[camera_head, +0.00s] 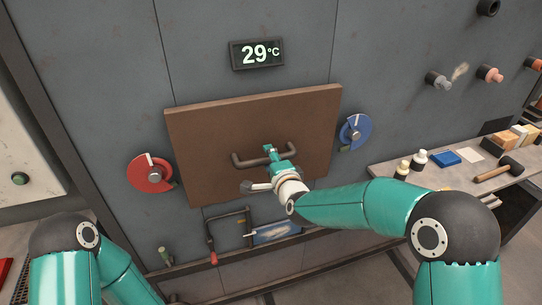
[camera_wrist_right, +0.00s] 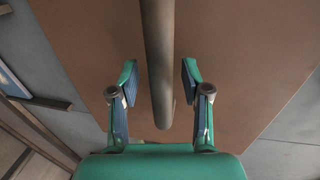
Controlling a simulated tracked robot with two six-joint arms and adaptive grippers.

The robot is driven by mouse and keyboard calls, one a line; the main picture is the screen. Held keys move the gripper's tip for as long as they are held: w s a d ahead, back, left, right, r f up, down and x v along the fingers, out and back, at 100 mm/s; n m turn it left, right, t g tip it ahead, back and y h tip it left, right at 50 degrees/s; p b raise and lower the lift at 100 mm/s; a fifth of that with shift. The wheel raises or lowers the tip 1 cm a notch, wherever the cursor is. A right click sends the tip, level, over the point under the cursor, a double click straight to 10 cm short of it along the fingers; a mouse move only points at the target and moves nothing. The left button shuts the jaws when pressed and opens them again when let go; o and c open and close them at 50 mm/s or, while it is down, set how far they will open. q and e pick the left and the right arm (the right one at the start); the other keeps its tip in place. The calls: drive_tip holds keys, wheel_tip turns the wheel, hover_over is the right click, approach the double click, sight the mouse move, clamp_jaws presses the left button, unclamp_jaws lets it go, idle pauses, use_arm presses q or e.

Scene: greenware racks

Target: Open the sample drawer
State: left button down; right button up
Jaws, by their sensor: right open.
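The drawer has a wide brown front (camera_head: 220,130) set in a grey wall, with a dark bar handle (camera_head: 243,162) across its middle. The front looks flush or nearly so; I cannot tell its exact depth. My right gripper (camera_head: 271,153) is at the handle. In the right wrist view, the brown front (camera_wrist_right: 240,60) fills the background and the handle (camera_wrist_right: 158,60) runs upright between the two open fingers (camera_wrist_right: 160,82), with a gap on each side. My left arm shows at the lower left of the head view, but its gripper is out of frame.
A red dial (camera_head: 150,174) and a blue dial (camera_head: 355,132) flank the drawer front. A display (camera_head: 256,54) reading 29°C is above. A low ledge (camera_head: 195,266) runs below. At right, a bench (camera_head: 440,179) holds bottles, a blue block (camera_head: 445,158) and a mallet (camera_head: 493,173).

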drive_tip(key=shift+w, duration=0.15)
drive_tip(key=shift+c, duration=0.2)
clamp_jaws()
drive_tip(key=shift+f, duration=0.1)
